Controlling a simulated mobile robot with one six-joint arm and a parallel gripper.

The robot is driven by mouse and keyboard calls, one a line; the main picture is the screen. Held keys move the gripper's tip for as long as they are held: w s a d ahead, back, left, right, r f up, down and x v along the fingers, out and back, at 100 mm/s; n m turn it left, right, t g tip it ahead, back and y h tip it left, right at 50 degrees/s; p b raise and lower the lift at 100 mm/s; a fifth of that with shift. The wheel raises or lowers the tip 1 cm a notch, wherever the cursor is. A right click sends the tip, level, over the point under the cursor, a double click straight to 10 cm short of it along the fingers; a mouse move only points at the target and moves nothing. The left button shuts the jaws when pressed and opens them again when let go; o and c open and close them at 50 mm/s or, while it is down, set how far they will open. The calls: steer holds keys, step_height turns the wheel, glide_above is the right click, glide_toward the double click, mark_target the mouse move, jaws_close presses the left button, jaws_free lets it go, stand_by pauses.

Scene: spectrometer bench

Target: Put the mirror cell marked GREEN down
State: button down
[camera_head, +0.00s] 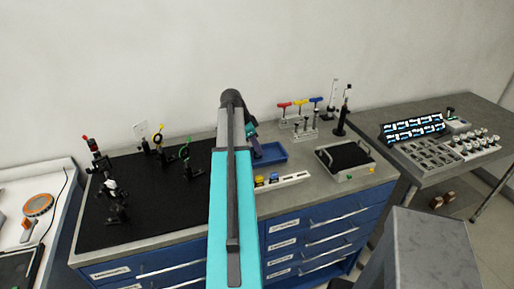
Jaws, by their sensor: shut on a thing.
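My teal arm reaches away up the middle of the picture and hides much of what lies behind it. The wrist end and part of my gripper (255,146) show just right of the arm, near the blue tray. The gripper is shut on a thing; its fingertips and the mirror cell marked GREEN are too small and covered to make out. On the black breadboard (140,215) to the left stands a mount with a green ring (184,151), apart from my gripper. A white rail (294,179) right of the arm carries a yellow and a blue piece.
A blue tray (272,152) lies behind the rail. Red, yellow and blue-handled tools (300,103) stand in a rack behind it. A black-topped plate (345,156) is at the right. Several mounts stand on the breadboard; its front is clear. A side table (480,110) holds small parts.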

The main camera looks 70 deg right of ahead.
steer(key=shift+f, duration=0.1)
steer(key=c, duration=1.8)
jaws_free()
steer(key=shift+r, duration=0.25)
steer(key=b+v, duration=0.3)
steer(key=v, duration=0.9)
steer(key=shift+f, duration=0.1)
